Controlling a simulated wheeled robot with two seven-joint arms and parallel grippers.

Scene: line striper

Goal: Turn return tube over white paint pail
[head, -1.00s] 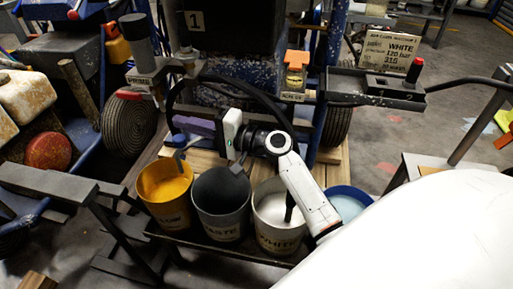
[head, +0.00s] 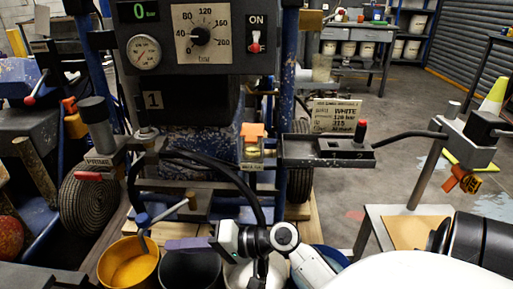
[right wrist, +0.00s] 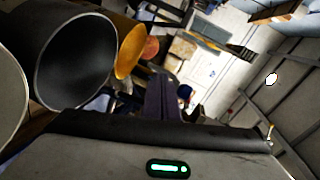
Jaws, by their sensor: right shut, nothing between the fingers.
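The white paint pail (head: 240,276) stands at the bottom of the head view, partly hidden by my right arm. A dark upright tube (head: 263,268) goes down at it. A thin bent tube (head: 165,212) with a blue bend and a brown end reaches over the yellow pail (head: 128,264); I cannot tell surely whether it is the return tube. My right gripper (head: 214,241) is shut and empty, above the grey waste pail (head: 190,270) and right of the bent tube. In the right wrist view the white pail (right wrist: 10,112) shows at the left edge. My left gripper is out of view.
A black hose (head: 250,185) arcs close behind my right gripper. The machine's gauge panel (head: 195,40) rises behind. A blue pail (head: 332,257) stands right of the white one. Open floor lies at the right.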

